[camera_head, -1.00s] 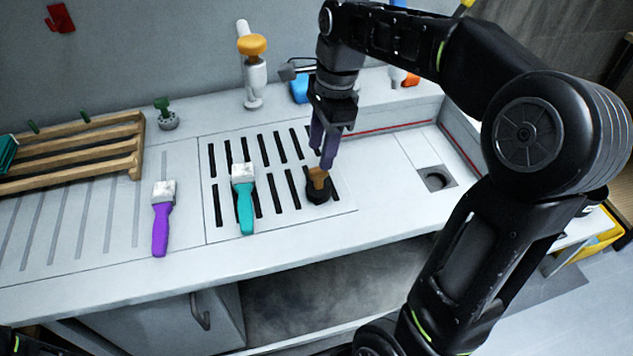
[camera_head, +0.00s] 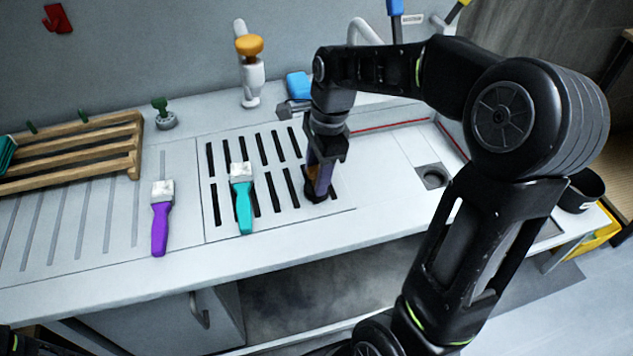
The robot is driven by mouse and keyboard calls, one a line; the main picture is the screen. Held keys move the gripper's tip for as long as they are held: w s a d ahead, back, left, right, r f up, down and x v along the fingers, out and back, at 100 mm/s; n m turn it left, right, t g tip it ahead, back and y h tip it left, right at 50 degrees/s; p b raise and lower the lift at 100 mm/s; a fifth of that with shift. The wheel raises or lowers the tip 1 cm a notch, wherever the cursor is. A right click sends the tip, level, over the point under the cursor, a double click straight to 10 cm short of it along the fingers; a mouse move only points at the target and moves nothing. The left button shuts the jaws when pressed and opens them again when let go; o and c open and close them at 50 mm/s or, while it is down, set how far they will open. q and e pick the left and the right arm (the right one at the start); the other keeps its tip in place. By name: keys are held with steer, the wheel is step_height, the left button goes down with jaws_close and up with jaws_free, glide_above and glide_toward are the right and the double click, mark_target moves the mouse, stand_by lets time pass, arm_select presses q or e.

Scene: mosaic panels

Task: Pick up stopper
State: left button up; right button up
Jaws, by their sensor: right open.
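The stopper (camera_head: 315,195) has a dark round base and an orange-brown top, and stands on the slotted part of the counter. My right gripper (camera_head: 320,188) points down over it, with its purple fingers around or beside the top. The fingers hide most of the stopper, and only a bit of its orange-brown top shows between them. The jaws are open. My left gripper is not in view; only a dark bit of my body shows at the bottom left corner.
A teal brush (camera_head: 243,200) and a purple brush (camera_head: 161,220) lie left of the stopper. A wooden rack (camera_head: 80,155) is at the left. A white tap with an orange knob (camera_head: 250,47) stands behind. A square drain (camera_head: 433,177) is at the right.

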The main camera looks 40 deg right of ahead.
steer(key=shift+f, duration=0.1)
steer(key=shift+c, duration=0.5)
jaws_close()
stand_by(0.3)
